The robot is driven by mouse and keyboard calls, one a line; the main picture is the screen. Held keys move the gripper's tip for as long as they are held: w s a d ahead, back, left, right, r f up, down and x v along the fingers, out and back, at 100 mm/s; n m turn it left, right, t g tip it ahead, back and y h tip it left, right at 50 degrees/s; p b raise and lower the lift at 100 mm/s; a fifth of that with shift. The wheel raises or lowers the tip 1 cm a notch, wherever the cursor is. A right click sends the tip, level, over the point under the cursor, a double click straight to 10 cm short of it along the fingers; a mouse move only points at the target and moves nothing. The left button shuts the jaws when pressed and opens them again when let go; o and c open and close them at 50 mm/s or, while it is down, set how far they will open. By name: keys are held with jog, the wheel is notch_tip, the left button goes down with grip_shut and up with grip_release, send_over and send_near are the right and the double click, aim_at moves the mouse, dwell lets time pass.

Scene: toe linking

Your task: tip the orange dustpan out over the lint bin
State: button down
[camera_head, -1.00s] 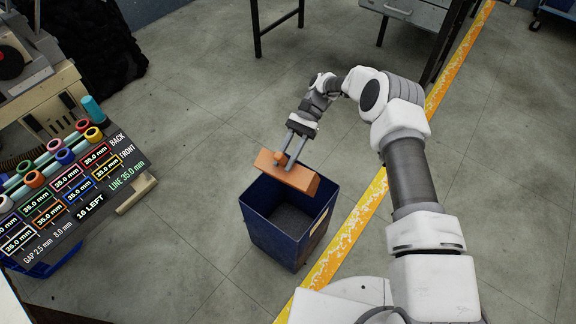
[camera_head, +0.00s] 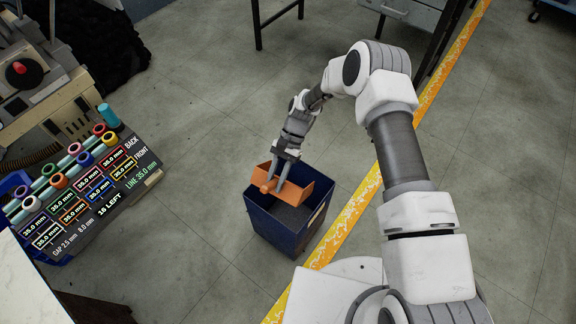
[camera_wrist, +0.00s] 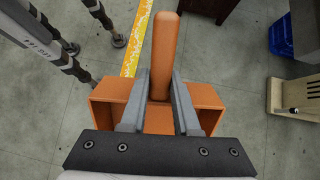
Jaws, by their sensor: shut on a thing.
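The orange dustpan (camera_head: 292,182) is over the open top of the dark blue lint bin (camera_head: 282,239), close to its far rim. My gripper (camera_head: 277,181) is shut on the dustpan's handle. In the wrist view the handle (camera_wrist: 165,45) stands between the two grey fingers of my gripper (camera_wrist: 159,90), with the pan's orange sides (camera_wrist: 105,103) to either side. The bin's inside looks dark grey. The pan's inside is mostly hidden, so I cannot tell whether it holds lint.
A yellow floor line (camera_head: 343,222) runs just right of the bin. A machine with a labelled panel (camera_head: 95,205) and coloured rings stands at the left. A dark-legged table (camera_head: 419,14) is at the back. Floor left of the bin is clear.

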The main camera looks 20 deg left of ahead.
jog(key=s+a+f+t+h, duration=0.2)
jog(key=s+f+t, duration=0.6)
jog(key=f, duration=0.2)
jog(key=shift+s+a+t+h+p, duration=0.25)
jog(key=shift+s+t+h+p, duration=0.05)
jog(key=shift+s+p, duration=0.15)
dwell(0.4)
notch_tip(320, 180, up, 6)
jog(key=p, duration=0.3)
jog(key=shift+p, duration=0.4)
jog(key=shift+w, duration=0.1)
dwell(0.3)
